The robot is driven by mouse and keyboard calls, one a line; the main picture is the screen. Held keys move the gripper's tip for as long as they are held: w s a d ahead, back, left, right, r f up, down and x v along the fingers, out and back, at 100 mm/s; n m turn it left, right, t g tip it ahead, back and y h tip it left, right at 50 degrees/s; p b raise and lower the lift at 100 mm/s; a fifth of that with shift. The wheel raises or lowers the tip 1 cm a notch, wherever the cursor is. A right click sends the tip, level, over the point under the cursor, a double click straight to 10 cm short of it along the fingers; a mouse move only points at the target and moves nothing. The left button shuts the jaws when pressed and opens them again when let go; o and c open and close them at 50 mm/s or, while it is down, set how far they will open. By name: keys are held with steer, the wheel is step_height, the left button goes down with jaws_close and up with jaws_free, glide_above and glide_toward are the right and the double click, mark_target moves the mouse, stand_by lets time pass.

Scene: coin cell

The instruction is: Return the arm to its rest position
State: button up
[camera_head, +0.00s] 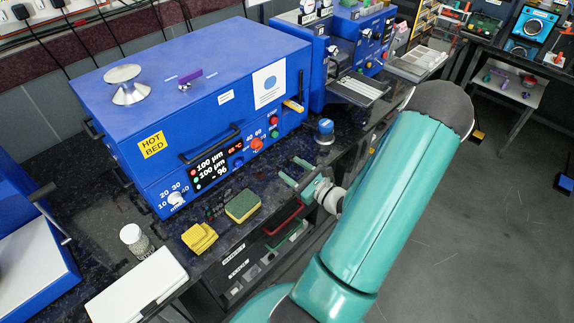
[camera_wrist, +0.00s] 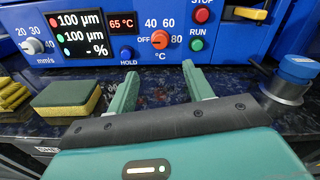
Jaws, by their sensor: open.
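My gripper (camera_head: 293,176) is at the front edge of the dark speckled bench, in front of the blue hot bed machine (camera_head: 190,85). In the wrist view my gripper (camera_wrist: 160,84) shows two green fingers apart with nothing between them. They point at the machine's front panel (camera_wrist: 115,40), which has a display and knobs. My teal arm reaches in from the lower right in the head view. The fingers appear apart from the machine.
A green-yellow sponge (camera_head: 242,205), yellow pads (camera_head: 199,238) and a small bottle (camera_head: 134,238) are on the bench left of my gripper. A blue-topped metal piece (camera_head: 324,131) stands to its right. Open drawers (camera_head: 262,251) lie below. Floor (camera_head: 450,230) at right is mostly clear.

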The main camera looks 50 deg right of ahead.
stand_by(0.5)
steer(key=w+a+r+n+g+y, duration=0.2)
steer(key=a+r+n+g+y, duration=0.15)
steer(key=a+n, duration=0.35)
steer(key=w+a+r+n+g+y, duration=0.25)
steer(key=a+n+g+y, duration=0.2)
steer(key=a, duration=0.55)
steer(key=w+a+r+n+g+y, duration=0.2)
steer(key=a+r+n+g+y, duration=0.15)
steer(key=a+n, duration=0.4)
steer(key=s+a+r+n+h, duration=0.4)
steer(key=a+r+n+h, duration=0.1)
steer(key=a+r+n, duration=0.1)
steer(key=s+a+r+n+h, duration=0.4)
steer(key=s+a+r+n, duration=0.1)
steer(key=r+n, duration=0.4)
steer(key=shift+a+r+n+g+h, duration=0.3)
steer(key=shift+a+n+g+h, duration=0.05)
steer(key=shift+a+n+g, duration=0.1)
steer(key=shift+c, duration=0.4)
